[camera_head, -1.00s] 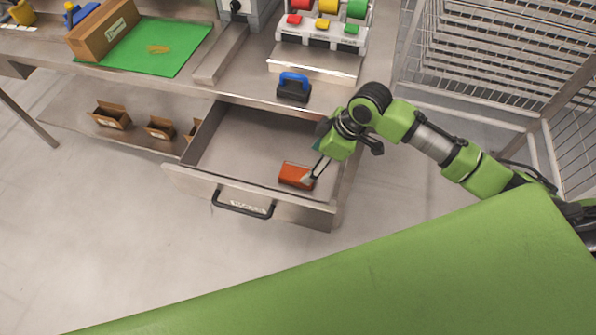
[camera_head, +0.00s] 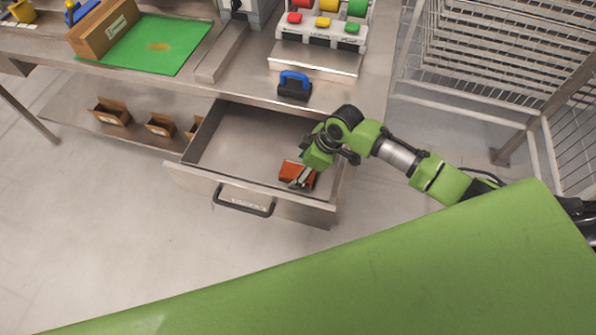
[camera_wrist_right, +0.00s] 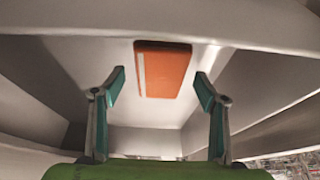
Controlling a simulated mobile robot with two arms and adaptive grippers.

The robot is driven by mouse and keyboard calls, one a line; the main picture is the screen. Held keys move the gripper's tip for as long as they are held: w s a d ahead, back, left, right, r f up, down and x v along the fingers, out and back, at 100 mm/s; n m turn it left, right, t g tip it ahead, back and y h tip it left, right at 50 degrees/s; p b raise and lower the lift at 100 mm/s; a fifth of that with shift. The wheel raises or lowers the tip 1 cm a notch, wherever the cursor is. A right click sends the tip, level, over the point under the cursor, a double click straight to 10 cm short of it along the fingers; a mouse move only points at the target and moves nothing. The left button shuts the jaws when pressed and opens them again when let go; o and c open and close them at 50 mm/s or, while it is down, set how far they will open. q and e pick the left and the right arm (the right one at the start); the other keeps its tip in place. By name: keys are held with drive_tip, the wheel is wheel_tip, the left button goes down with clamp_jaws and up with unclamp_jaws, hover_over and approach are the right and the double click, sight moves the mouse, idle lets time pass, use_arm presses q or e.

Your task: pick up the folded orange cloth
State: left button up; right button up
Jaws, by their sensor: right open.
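The folded orange cloth (camera_head: 290,171) lies in the open drawer (camera_head: 235,140), near its front right corner. In the right wrist view the cloth (camera_wrist_right: 168,70) is a flat orange rectangle with a pale stripe along its left side. My right gripper (camera_head: 300,181) is over the drawer at the cloth and hides part of it in the head view. In the wrist view the right gripper (camera_wrist_right: 158,90) is open, with one finger to each side of the cloth and nothing between the pads. Whether the fingers touch the cloth cannot be told. My left gripper is not in view.
The drawer front with its black handle (camera_head: 243,201) stands out below the worktop. A blue-handled black tool (camera_head: 294,87) sits at the worktop edge above the drawer. A wire rack (camera_head: 480,70) stands at the right. The rest of the drawer is empty.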

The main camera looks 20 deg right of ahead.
drive_tip(key=shift+f, duration=0.25)
idle(0.5)
drive_tip(key=c, duration=1.1)
